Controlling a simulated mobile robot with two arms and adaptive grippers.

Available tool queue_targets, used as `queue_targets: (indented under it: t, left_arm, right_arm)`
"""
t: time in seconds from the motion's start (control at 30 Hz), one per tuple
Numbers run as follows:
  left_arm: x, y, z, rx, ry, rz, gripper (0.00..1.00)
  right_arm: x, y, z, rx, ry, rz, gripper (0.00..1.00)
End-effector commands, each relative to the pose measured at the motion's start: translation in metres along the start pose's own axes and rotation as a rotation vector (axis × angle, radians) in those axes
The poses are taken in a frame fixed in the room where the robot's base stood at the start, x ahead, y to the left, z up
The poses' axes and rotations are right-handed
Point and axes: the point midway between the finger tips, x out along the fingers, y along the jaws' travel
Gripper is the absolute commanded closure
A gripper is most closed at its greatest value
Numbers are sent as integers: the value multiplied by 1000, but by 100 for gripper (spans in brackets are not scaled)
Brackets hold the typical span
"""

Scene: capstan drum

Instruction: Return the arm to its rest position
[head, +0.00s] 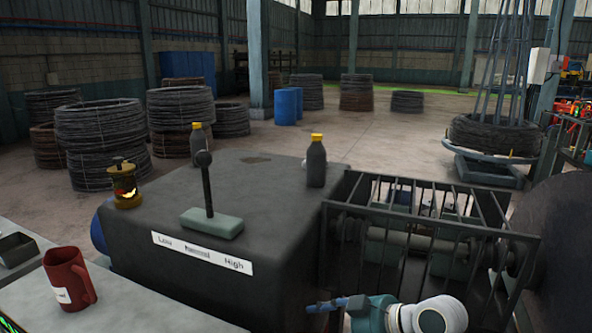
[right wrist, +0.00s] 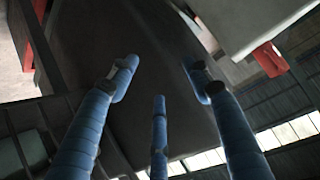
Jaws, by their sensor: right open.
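My right gripper (head: 328,305) is at the bottom edge of the head view, in front of the dark machine housing (head: 275,275) and its cage. In the right wrist view, its three blue fingers (right wrist: 160,88) are spread apart with nothing between them. My right arm's white and teal part shows beside it, and the rest of the arm is out of frame. A lever (head: 207,185) with a dark knob stands nearly upright on a pale green base, apart from the gripper. My left gripper is not in view.
A barred cage (head: 440,235) stands right of the housing. Two dark bottles with yellow caps (head: 316,160) and a brass lamp (head: 123,185) stand on the housing. A red mug (head: 68,280) sits on a grey table at lower left. Wire coils (head: 100,140) stand on the floor behind.

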Motion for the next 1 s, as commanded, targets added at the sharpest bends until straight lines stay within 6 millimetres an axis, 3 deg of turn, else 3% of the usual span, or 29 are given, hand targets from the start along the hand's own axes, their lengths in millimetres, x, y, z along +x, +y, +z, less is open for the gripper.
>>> queue_targets:
  t: [0.03,0.1,0.2,0.3,0.4,0.6,0.9,1.0]
  left_arm:
    - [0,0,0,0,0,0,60]
    - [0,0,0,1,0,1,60]
    - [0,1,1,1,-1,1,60]
    - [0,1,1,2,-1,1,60]
    - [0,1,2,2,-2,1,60]
    - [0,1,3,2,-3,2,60]
    - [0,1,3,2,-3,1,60]
    - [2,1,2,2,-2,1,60]
  right_arm:
    - [5,-10,43,43,-55,30,51]
    - [4,-20,96,100,-131,89,51]
    - [-9,-36,167,185,-234,182,51]
    - [-29,-49,218,252,-314,266,51]
    - [-48,-60,253,304,-373,333,51]
    - [-86,-77,303,382,-466,441,51]
    - [-142,-101,351,471,-573,579,51]
    - [-122,-91,367,471,-580,574,51]
